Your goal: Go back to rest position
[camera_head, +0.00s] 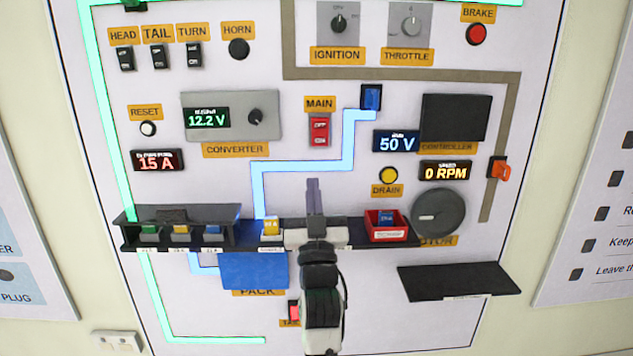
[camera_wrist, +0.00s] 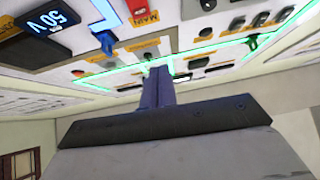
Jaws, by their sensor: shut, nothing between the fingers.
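My gripper (camera_head: 314,194) is in front of the lower middle of the panel in the head view, its fingers pointing up. The fingers are together with nothing between them. In the wrist view the closed gripper (camera_wrist: 157,85) stands in the middle, with the panel above and beyond it. My arm comes up from the bottom of the head view and hides part of the shelf and the panel behind it. Whether the fingertips touch the panel cannot be told.
A dark shelf (camera_head: 350,233) crosses the panel, with colored fuses at left, a yellow one (camera_head: 271,228) beside my gripper and a red tray (camera_head: 388,226) at right. A black ledge (camera_head: 459,281) juts out lower right. The red main switch (camera_head: 319,129) is above my gripper.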

